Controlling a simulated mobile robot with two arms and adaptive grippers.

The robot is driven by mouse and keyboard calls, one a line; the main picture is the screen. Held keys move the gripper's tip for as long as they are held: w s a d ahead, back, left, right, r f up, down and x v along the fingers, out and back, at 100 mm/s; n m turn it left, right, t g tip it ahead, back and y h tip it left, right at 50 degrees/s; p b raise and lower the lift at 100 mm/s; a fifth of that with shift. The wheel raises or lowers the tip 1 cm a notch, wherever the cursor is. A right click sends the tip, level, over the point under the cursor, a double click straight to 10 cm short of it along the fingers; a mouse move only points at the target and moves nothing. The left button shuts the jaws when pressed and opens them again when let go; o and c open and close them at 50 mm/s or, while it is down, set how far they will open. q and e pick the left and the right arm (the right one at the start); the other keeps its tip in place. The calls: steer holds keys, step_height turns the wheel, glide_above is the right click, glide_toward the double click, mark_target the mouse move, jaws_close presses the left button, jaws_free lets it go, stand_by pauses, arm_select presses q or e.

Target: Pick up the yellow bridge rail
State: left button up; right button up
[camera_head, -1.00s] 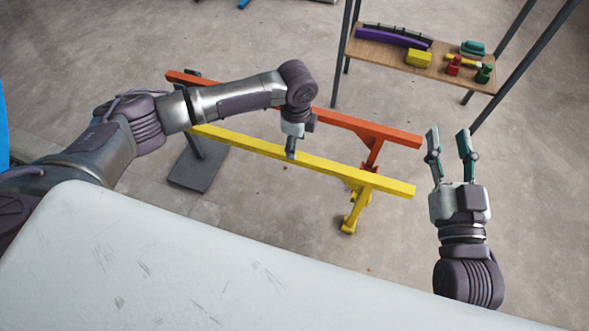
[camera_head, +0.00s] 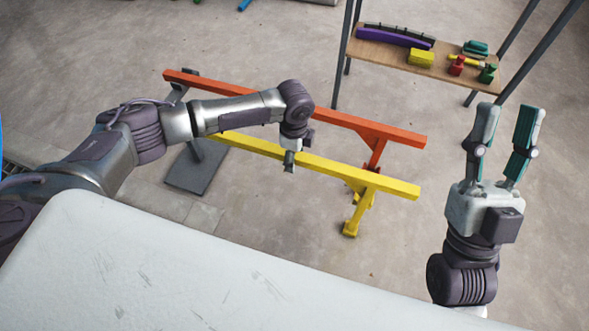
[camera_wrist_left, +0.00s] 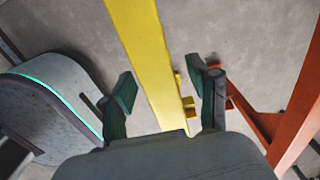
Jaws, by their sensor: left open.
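The yellow bridge rail (camera_head: 335,172) is a long beam on yellow legs, running from left of centre to the right, in front of a parallel orange rail (camera_head: 350,121). My left gripper (camera_head: 289,165) points down at the middle of the yellow rail. In the left wrist view, the yellow rail (camera_wrist_left: 145,50) passes between the two open fingers of my left gripper (camera_wrist_left: 162,84). I cannot tell whether the fingertips reach below its top, and no grip on it shows. My right gripper (camera_head: 509,112) is open and empty, pointing up to the right of the rails.
A wooden shelf (camera_head: 375,56) at the back right holds a purple curved piece, a yellow block (camera_head: 421,58) and small red and green parts. A dark base plate (camera_head: 197,172) stands under the rails' left end. A pale surface (camera_head: 200,270) fills the foreground.

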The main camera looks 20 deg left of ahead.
arm_select(q)
jaws_close()
stand_by(0.3)
steer(key=shift+r, duration=0.1)
stand_by(0.4)
